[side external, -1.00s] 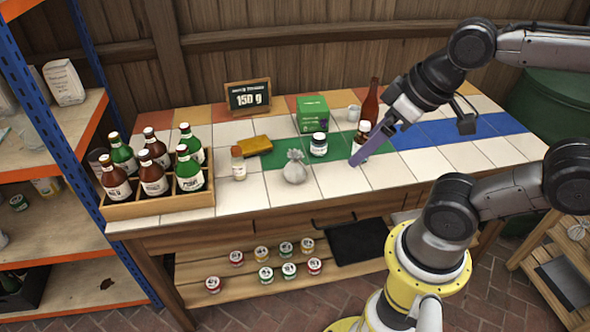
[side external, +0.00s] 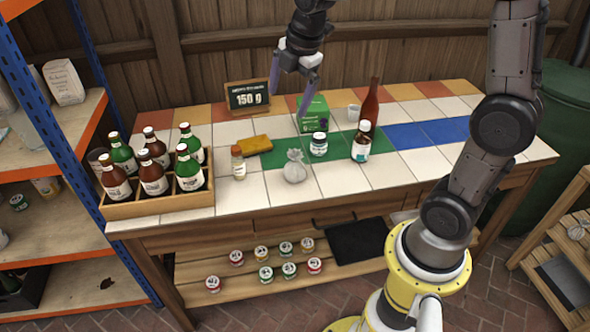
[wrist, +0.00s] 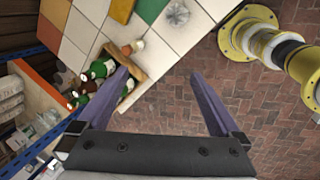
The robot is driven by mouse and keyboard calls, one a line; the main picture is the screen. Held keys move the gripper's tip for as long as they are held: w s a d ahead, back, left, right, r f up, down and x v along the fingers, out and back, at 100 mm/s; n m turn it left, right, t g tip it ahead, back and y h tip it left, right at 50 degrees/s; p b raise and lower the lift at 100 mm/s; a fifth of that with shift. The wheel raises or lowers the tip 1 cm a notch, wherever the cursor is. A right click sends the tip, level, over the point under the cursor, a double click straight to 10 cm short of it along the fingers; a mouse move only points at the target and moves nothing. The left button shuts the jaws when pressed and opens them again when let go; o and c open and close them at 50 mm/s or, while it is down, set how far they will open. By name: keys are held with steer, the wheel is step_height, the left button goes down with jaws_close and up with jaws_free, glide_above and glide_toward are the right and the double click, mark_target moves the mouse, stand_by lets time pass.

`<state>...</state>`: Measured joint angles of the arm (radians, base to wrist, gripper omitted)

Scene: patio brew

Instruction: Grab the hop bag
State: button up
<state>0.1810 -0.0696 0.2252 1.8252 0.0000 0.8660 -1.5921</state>
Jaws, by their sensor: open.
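The hop bag (side external: 294,168) is a small pale grey sack with a tied neck, upright on the white tiles near the front of the counter. In the wrist view a round grey shape, probably the hop bag (wrist: 177,14), sits at the top edge. My gripper (side external: 287,105) is open and empty, with its purple fingers pointing down. It is well above the counter and appears above the bag, apart from it. In the wrist view the gripper (wrist: 160,75) has its fingers spread wide, with brick floor between and beyond them.
A wooden crate of bottles (side external: 160,207) stands at the left. The tiles in front of the bag are clear.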

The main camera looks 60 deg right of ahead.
steer(key=w+d+f+g, duration=0.2)
steer(key=w+d+f, duration=0.2)
steer(key=f, duration=0.3)
steer(key=g, duration=0.1)
glide_toward(295, 168)
steer(key=shift+w+d+r+y, duration=0.3)
steer(key=shift+w+d+r, duration=0.45)
steer(key=shift+w+d, duration=0.2)
steer(key=shift+s+d+f, duration=0.1)
steer(key=shift+d+f, duration=0.05)
steer(key=shift+f, duration=0.25)
step_height(295, 168, down, 13)
steer(key=shift+s+r, duration=0.1)
steer(key=shift+s, duration=0.05)
steer(key=c, duration=1.3)
steer(key=shift+o, duration=0.2)
steer(key=shift+r, duration=0.1)
